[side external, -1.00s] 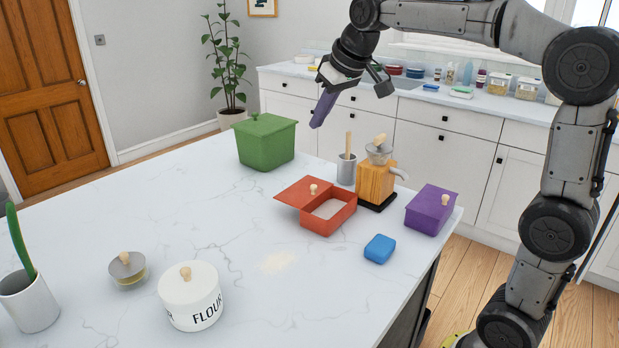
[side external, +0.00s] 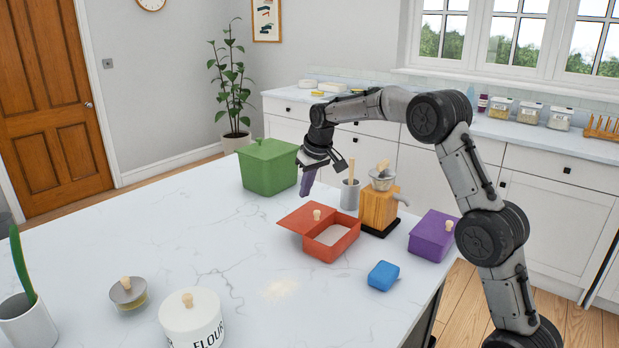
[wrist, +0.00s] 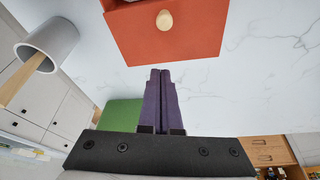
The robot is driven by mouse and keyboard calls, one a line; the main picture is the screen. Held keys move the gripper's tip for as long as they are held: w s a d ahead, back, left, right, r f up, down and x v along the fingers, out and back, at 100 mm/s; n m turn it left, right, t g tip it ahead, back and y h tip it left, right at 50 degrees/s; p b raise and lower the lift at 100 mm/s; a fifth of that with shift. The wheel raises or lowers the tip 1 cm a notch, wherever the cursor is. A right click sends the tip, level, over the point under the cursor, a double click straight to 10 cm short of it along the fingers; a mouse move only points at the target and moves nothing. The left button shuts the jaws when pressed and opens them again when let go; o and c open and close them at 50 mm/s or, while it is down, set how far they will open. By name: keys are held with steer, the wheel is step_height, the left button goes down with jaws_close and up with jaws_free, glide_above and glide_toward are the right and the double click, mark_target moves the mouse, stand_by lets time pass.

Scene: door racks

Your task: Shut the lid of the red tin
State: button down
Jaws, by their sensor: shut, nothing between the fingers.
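The red tin (side external: 333,247) stands on the counter with its top partly open, and pale contents show inside. Its red lid (side external: 300,218), with a wooden knob (side external: 317,215), sticks out past the tin's left side. In the wrist view the lid (wrist: 165,42) and its knob lie at the top, beyond my fingertips. My gripper (side external: 305,192) is shut and empty. It points down behind the lid, above the counter between the green box and the tin. Its purple fingers also show together in the wrist view (wrist: 161,72), apart from the lid.
A green box (side external: 268,170) stands left of my gripper. A grey cup with a wooden handle (side external: 349,194) and a wooden grinder (side external: 378,208) stand right of it. A purple tin (side external: 432,236) and a blue block (side external: 383,275) are further right. The counter left of the lid is clear.

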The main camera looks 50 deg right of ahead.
mark_target(310, 215)
steer(key=x, duration=0.3)
steer(key=shift+f, duration=0.4)
steer(key=shift+s+a+r, duration=0.15)
steer(key=shift+s, duration=0.4)
steer(key=shift+s+a+r, duration=0.1)
steer(key=shift+s+r, duration=0.05)
steer(key=shift+s, duration=0.4)
steer(key=shift+s+a, duration=0.2)
steer(key=shift+s, duration=0.65)
steer(key=s, duration=0.9)
steer(key=shift+d, duration=0.2)
steer(key=shift+f, duration=0.1)
steer(key=shift+w, duration=0.15)
